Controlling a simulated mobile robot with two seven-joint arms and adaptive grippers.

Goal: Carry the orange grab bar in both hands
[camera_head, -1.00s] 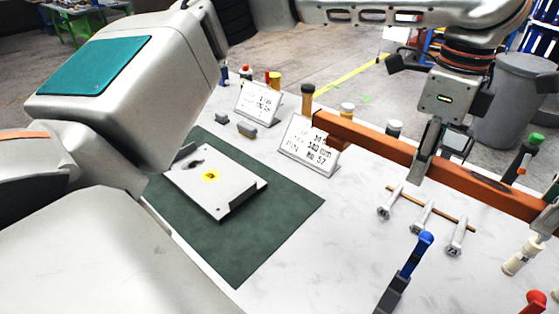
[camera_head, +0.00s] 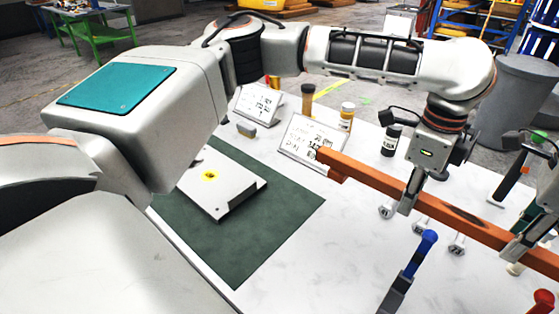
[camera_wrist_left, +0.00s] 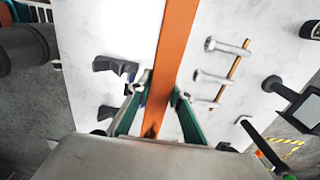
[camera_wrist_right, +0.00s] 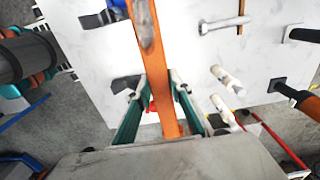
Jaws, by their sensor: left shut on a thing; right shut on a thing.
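The orange grab bar (camera_head: 372,176) runs slantwise across the right half of the head view, above the white table. My left gripper (camera_head: 409,197) is shut on it near its middle, and my right gripper (camera_head: 522,243) is shut on its right part at the picture's edge. In the left wrist view the bar (camera_wrist_left: 178,35) passes between the fingers (camera_wrist_left: 160,98). In the right wrist view the bar (camera_wrist_right: 148,45), with a dark worn patch, lies between the fingers (camera_wrist_right: 160,88).
Printed sign cards (camera_head: 306,140) and bottles (camera_head: 391,138) stand behind the bar. A grey bin (camera_head: 510,100) stands beyond.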

